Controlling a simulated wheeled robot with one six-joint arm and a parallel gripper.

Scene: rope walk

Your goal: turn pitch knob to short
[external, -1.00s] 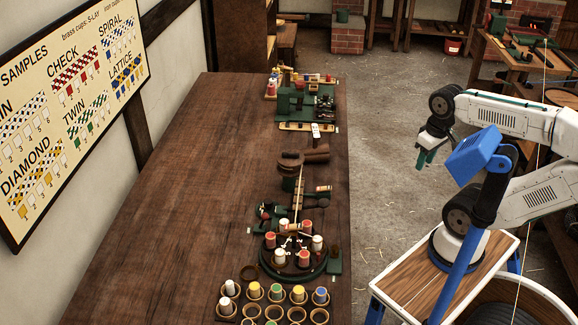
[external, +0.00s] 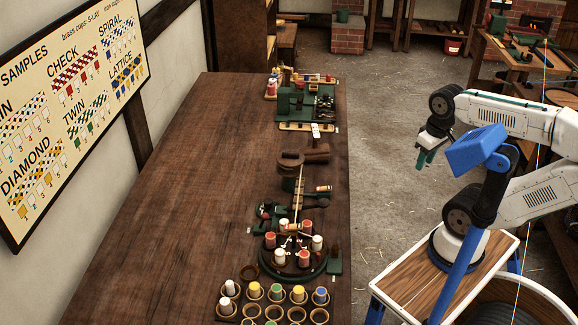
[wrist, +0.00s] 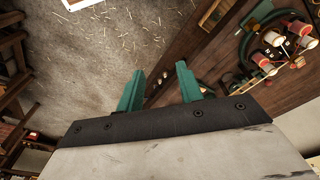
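The braiding machine (external: 296,262) is a dark green round base carrying several red and white bobbins, near the front right edge of the long bench. Its bobbins also show at the top right of the wrist view (wrist: 270,38). I cannot tell which small part is the pitch knob or where it points. My gripper (external: 426,158) hangs in the air to the right of the bench, over the floor, away from the machine. In the wrist view its two green fingers (wrist: 160,68) stand apart with nothing between them.
The brown bench (external: 190,190) has wide free room on its left. A rack of coloured bobbins (external: 275,295) sits at its near end. A wooden post with levers (external: 302,160) and another green machine (external: 300,100) stand farther along the right edge.

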